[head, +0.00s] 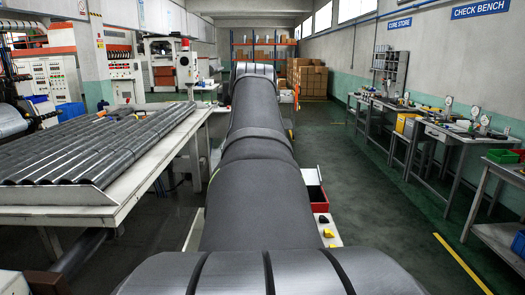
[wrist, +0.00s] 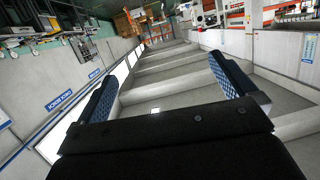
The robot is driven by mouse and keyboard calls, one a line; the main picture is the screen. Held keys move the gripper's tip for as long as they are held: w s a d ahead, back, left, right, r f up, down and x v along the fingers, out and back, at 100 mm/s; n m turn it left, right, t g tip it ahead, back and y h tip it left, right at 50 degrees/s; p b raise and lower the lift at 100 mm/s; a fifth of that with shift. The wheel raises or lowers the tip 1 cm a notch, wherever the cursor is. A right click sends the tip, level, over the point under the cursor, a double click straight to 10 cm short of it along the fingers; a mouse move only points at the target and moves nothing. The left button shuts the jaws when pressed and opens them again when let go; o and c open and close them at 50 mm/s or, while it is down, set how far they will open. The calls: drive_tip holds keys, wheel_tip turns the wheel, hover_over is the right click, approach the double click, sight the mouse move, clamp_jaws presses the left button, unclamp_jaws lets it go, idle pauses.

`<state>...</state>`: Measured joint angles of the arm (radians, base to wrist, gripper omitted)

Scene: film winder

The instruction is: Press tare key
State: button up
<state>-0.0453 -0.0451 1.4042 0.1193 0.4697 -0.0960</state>
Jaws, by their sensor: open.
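My gripper (wrist: 162,70) shows in the wrist view, with its two blue-padded fingers wide apart and nothing between them. The wrist camera looks toward the ceiling, walls and far end of the hall, tilted. In the head view my grey arm stretches away down the middle and hides my gripper. I cannot make out a tare key or the scale it belongs to in either view. My arm covers much of the bench under it.
A white table (head: 128,205) with several grey tubes (head: 90,150) stands at left. Right of my arm are a red open box (head: 317,199) and small yellow pieces (head: 329,233). Workbenches (head: 440,135) line the right wall. Green floor (head: 375,210) lies clear between.

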drive_tip(key=shift+d+r, duration=0.15)
drive_tip(key=shift+d, duration=0.25)
drive_tip(key=shift+c, duration=0.2)
